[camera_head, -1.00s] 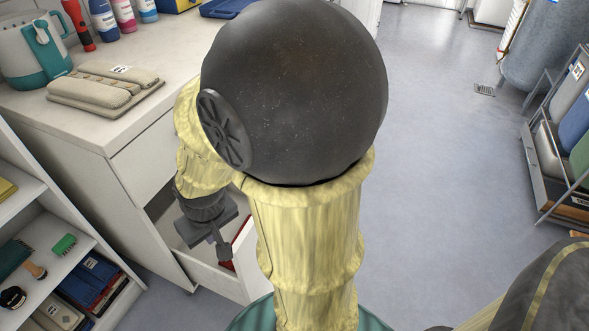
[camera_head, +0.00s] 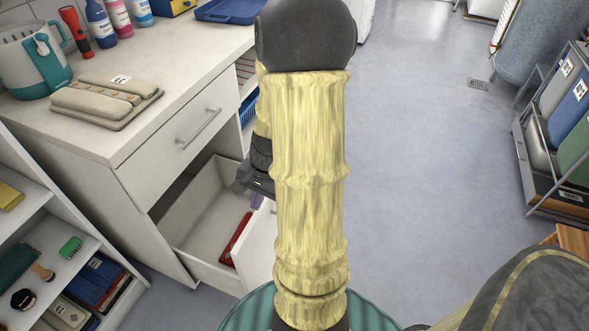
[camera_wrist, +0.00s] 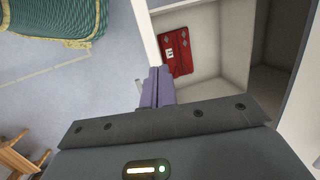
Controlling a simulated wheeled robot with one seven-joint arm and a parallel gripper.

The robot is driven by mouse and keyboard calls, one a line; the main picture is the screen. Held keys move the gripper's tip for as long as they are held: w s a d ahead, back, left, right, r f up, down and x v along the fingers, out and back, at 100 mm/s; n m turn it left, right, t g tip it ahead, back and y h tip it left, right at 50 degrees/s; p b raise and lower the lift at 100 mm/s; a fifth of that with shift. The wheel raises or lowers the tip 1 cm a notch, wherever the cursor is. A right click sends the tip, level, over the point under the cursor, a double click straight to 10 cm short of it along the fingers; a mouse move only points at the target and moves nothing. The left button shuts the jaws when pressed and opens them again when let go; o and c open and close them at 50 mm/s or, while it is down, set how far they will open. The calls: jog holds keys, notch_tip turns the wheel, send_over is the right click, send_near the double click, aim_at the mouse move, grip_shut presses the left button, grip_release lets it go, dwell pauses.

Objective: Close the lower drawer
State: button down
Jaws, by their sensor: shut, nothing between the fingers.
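The lower drawer (camera_head: 258,252) of the white cabinet is pulled well out, and its open top shows a pale, mostly bare inside. A red flat item (camera_head: 236,240) lies in it near the front. In the wrist view the red item (camera_wrist: 176,50) lies just behind the drawer's front wall (camera_wrist: 146,38). My gripper (camera_head: 257,199) is shut and empty at the drawer's front right end, partly hidden by my arm. In the wrist view my gripper's purple-grey fingers (camera_wrist: 158,84) overlap the front wall's edge; I cannot tell whether they touch it.
The upper drawer (camera_head: 180,135) is shut, with a bar handle. The countertop holds a kettle (camera_head: 32,65), a beige padded item (camera_head: 105,98) and bottles. An open shelf (camera_head: 55,225) stands at left, a rack of bins (camera_head: 560,130) at right. The floor (camera_head: 430,180) between is clear.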

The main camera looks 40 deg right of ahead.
jog(key=s+d+m+t+p, duration=0.3)
jog(key=d+m, duration=0.6)
jog(key=d, duration=0.1)
jog(key=s+d+r+m+t+y+p, duration=0.1)
jog(key=s+d+m+t+p, duration=0.2)
jog(key=d+m, duration=0.6)
jog(key=shift+s+d+t, duration=0.4)
jog(key=shift+s+d, duration=0.2)
jog(key=shift+d, duration=0.2)
jog(key=b+x, duration=0.1)
jog(key=x, duration=0.3)
jog(key=w+r+b+x, duration=0.1)
jog(key=x, duration=0.3)
jog(key=r+b+x, duration=0.1)
jog(key=x, duration=0.3)
jog(key=shift+w+a+f, duration=0.25)
jog(key=shift+w+a, duration=0.25)
jog(key=shift+w, duration=0.2)
jog(key=shift+w, duration=0.2)
